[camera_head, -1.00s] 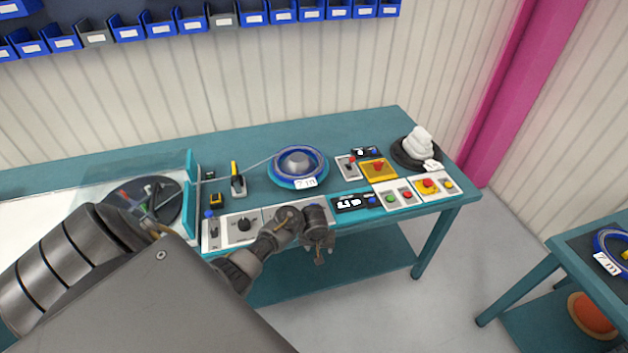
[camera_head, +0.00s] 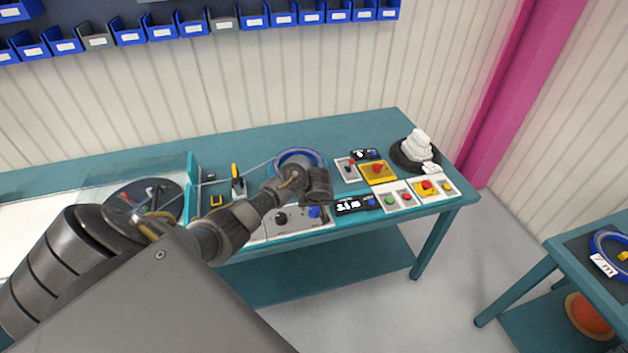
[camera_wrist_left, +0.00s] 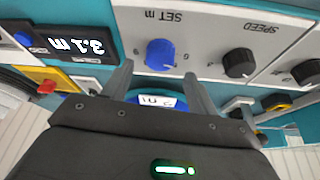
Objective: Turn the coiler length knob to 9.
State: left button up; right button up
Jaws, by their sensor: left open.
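The blue length knob (camera_head: 314,212) sits on the light front panel, marked "SET m". In the left wrist view the same knob (camera_wrist_left: 160,54) shows upside down, with small scale figures beside it that are hard to read. My left gripper (camera_head: 318,192) is over the panel, by the blue knob. In the left wrist view its two fingers (camera_wrist_left: 160,84) are apart and empty, with the knob just beyond and between their tips; no contact is visible. The display (camera_wrist_left: 78,46) reads about 3.1 m. My right gripper is not in view.
A black speed knob (camera_wrist_left: 238,62) is beside the blue knob. A blue coil (camera_head: 300,157) lies behind my gripper.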

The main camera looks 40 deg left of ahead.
aim_at(314, 209)
pick_arm(q)
jog(key=shift+b+x, duration=0.3)
jog(key=shift+x, duration=1.65)
jog(key=shift+c, duration=0.2)
jog(key=c, duration=0.9)
jog(key=shift+c, duration=0.2)
